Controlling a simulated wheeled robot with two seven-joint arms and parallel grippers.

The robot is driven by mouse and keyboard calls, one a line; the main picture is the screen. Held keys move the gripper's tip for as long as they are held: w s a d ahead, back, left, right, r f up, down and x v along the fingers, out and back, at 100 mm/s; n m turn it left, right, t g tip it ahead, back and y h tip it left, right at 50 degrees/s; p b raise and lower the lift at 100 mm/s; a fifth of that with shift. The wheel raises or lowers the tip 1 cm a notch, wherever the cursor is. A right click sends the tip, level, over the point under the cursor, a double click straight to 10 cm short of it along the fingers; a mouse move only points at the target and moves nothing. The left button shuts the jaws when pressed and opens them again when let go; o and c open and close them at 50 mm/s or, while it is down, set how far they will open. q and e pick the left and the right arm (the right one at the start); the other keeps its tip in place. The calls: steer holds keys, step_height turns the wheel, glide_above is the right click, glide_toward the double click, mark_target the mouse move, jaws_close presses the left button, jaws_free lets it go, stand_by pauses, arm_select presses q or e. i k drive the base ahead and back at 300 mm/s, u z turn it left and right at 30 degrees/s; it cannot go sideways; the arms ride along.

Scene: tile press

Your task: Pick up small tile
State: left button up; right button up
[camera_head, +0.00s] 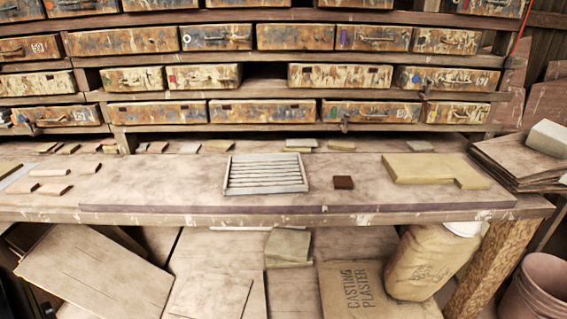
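A small dark brown square tile (343,183) lies flat on the workbench, right of the middle. To its left is a pale tray-like rack (265,187) with several parallel slats. Other small tiles lie on the bench: pinkish ones at the left (53,189) and several along the back edge, such as a greenish one (301,143). I cannot tell from the view alone which of these is the small tile, though the brown one stands alone. Neither of my grippers is in view.
A tan slab (417,168) with a smaller piece at its corner lies at the right. Stacked boards with a grey block (548,138) stand at the far right. Paint-stained drawers (265,111) line the back. The bench (200,190) is clear around the brown tile.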

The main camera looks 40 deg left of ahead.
mark_target(339, 182)
steer(key=u, duration=0.95)
steer(key=i, duration=0.85)
steer(key=u, duration=0.7)
